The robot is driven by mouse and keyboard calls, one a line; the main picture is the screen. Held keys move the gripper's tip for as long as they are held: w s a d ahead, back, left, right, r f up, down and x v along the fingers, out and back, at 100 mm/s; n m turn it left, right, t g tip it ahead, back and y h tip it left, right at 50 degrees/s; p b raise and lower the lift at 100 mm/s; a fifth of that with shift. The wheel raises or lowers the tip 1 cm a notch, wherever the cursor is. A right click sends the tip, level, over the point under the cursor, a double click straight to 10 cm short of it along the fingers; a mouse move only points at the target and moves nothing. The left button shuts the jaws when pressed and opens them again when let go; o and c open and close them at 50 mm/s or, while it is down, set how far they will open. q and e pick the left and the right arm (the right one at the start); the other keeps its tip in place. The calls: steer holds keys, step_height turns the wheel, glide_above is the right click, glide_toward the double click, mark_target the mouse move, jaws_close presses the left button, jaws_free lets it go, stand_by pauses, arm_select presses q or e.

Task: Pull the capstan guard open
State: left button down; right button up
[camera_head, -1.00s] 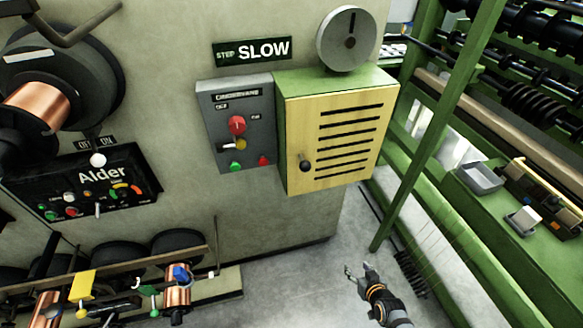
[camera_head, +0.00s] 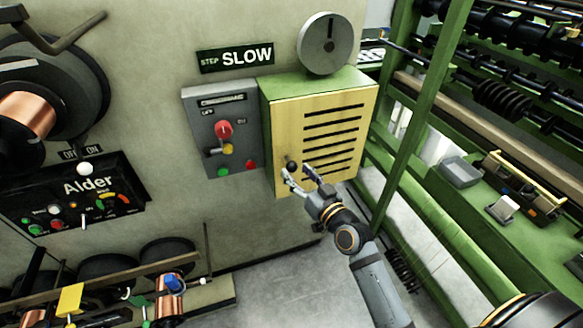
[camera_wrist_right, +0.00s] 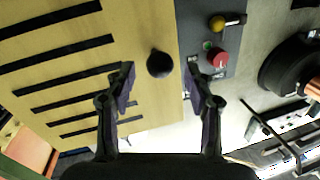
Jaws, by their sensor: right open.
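The capstan guard (camera_head: 318,118) is a yellow slatted door on a green box on the wall. It looks shut. Its round black knob (camera_head: 291,164) is near the lower left edge of the door. In the right wrist view the guard (camera_wrist_right: 60,60) fills the left side, and the knob (camera_wrist_right: 159,64) shows between the fingers. My right gripper (camera_head: 302,177) is open, with its fingers at the knob. I cannot tell whether they touch it. The open fingers also show in the right wrist view (camera_wrist_right: 160,85). My left gripper is not in view.
A grey control panel (camera_head: 204,138) with a red button and a yellow-tipped lever is just left of the guard. A green machine frame (camera_head: 415,105) stands close on the right. A low rack with spools (camera_head: 170,285) is at lower left. Floor (camera_head: 285,275) is clear below the guard.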

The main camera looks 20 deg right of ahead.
mark_target(295, 170)
steer(key=shift+x, duration=1.8)
jaws_close()
